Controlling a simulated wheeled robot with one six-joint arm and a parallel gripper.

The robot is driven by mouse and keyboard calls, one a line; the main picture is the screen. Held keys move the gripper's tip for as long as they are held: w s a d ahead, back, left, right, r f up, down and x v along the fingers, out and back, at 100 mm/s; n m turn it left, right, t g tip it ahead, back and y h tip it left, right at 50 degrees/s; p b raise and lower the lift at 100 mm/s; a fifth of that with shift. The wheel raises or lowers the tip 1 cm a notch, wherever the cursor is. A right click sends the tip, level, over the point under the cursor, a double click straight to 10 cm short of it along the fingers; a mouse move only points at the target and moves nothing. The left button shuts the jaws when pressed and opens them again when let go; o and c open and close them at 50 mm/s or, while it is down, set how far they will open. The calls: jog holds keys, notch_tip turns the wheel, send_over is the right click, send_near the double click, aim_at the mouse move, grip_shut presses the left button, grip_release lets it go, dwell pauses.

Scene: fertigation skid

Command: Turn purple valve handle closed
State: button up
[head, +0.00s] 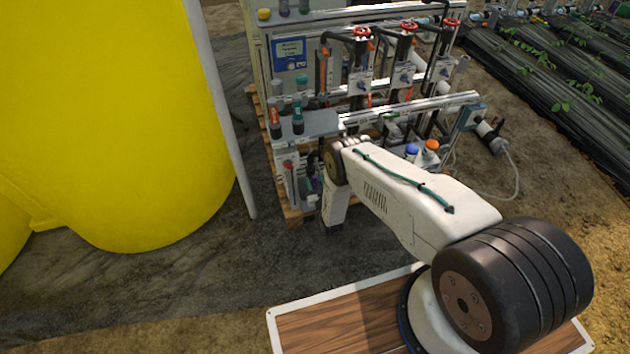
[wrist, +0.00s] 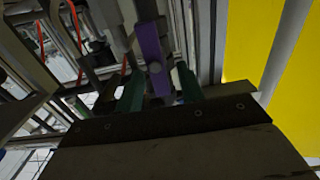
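The purple valve handle (wrist: 152,50) shows in the wrist view as a flat bar running up from my gripper (wrist: 158,84). My two green fingers stand apart, one on each side of the handle's near end. A gap shows between the handle and the right finger. The left finger is very close to the handle, and I cannot tell whether it touches. In the head view my arm reaches down to the skid's lower left end, and my fingers are hidden behind the arm's end link.
The skid carries pipes, red handwheels (head: 361,33) and a blue controller (head: 290,53). A grey shelf (head: 310,124) with bottles sits above my gripper's area. A large yellow tank (head: 110,120) and a pale upright pole (head: 222,110) stand at left. The ground between tank and skid is clear.

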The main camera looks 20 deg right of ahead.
jog(key=shift+w, duration=0.5)
grip_shut()
